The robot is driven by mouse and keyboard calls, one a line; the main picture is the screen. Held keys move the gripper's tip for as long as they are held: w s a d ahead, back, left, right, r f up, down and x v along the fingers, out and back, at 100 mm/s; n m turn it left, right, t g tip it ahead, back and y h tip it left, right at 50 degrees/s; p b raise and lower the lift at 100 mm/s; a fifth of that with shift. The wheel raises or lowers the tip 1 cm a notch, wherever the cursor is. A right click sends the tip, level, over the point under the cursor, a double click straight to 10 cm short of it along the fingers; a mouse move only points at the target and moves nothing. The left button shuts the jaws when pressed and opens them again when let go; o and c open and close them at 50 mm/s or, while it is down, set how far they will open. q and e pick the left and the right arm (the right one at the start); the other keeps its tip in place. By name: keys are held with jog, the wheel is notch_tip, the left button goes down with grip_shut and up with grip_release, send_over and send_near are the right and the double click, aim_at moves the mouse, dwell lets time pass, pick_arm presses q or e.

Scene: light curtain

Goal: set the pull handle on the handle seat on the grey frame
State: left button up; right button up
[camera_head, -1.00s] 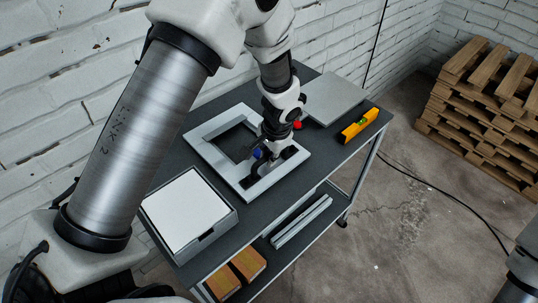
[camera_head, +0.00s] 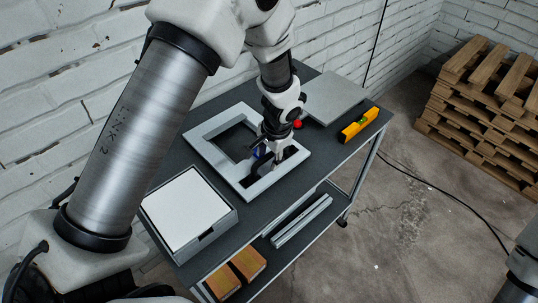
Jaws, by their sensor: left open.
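The grey frame (camera_head: 213,157) lies flat on the dark table, with a rectangular opening in its middle. My left gripper (camera_head: 268,160) points down over the right part of the frame and is open. A dark piece (camera_head: 290,152) shows at the frame's right side next to the gripper, perhaps the handle seat. The gripper hides much of this spot, and contact cannot be told. My right gripper is not in view.
A white-topped box (camera_head: 186,210) stands at the table's near left. Wooden pallets (camera_head: 490,110) are stacked on the floor.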

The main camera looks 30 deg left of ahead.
pick_arm(q)
notch_tip(320, 180, up, 19)
jog(key=d+p, duration=0.2)
jog(key=p, duration=0.5)
jog(key=shift+s+f, duration=0.2)
jog(key=shift+s, duration=0.2)
jog(key=shift+d, duration=0.1)
jog(key=shift+f, duration=0.1)
